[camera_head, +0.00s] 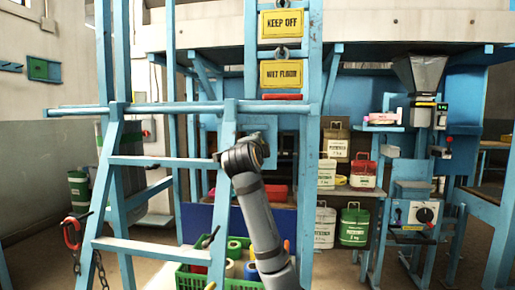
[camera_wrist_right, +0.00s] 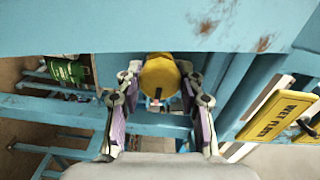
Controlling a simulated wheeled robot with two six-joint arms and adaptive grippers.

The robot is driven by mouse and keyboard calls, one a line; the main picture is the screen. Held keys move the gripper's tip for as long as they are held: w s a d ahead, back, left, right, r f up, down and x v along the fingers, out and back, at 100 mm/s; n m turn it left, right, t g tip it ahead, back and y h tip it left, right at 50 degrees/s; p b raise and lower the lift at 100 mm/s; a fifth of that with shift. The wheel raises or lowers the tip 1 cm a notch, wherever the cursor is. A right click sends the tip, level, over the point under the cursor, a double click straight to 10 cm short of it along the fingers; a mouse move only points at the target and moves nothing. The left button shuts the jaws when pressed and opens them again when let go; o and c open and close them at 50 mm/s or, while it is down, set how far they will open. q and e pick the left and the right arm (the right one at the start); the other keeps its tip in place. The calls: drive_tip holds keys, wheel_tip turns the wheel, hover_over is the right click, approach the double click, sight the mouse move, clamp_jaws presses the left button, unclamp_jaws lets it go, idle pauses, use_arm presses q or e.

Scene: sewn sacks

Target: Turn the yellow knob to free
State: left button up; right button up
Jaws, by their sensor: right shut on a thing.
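In the head view my right arm reaches up to a light blue panel (camera_head: 287,158) on the blue frame; the wrist hides the gripper and the knob there. I cannot read any marking for free. My left gripper is not in view.
A blue ladder-like frame (camera_head: 153,161) stands close on the left. Yellow KEEP OFF (camera_head: 282,23) and WET FLOOR (camera_head: 281,73) signs hang above. A green crate (camera_head: 194,281) of spools is below.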

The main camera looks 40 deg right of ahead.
drive_tip(key=o, duration=1.2)
drive_tip(key=v, duration=1.2)
